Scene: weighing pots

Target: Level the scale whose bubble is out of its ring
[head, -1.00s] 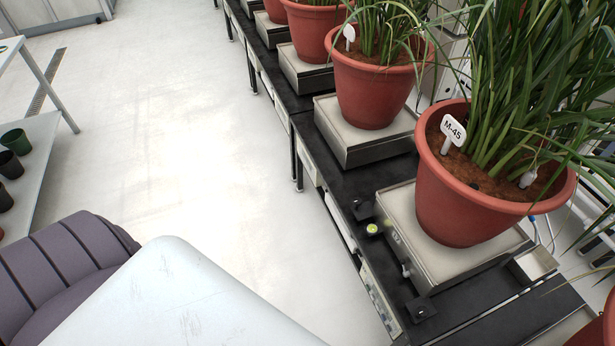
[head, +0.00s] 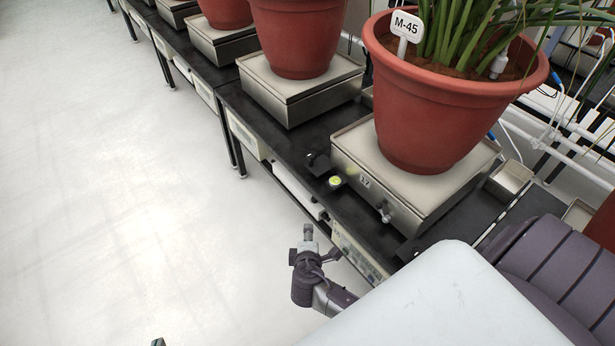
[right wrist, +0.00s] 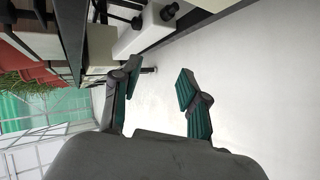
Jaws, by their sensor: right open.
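The scale (head: 365,181) marked 17 stands on the black bench under the red pot (head: 430,110) tagged M-45. A yellow-green round level (head: 335,182) sits at its aisle side; its bubble is too small to place against a ring. A small metal knob or foot (head: 385,213) shows on the scale's front side. My right gripper (head: 309,247) is over the aisle, just off the bench edge and below the level in the picture. In the right wrist view its fingers (right wrist: 160,82) are apart, with only floor between them.
More scales (head: 300,95) with red pots run along the bench to the back left. Black brackets (head: 320,164) stand by the scale's corner. Display boxes (head: 358,258) hang at the bench's front edge. The pale aisle floor (head: 120,200) is clear.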

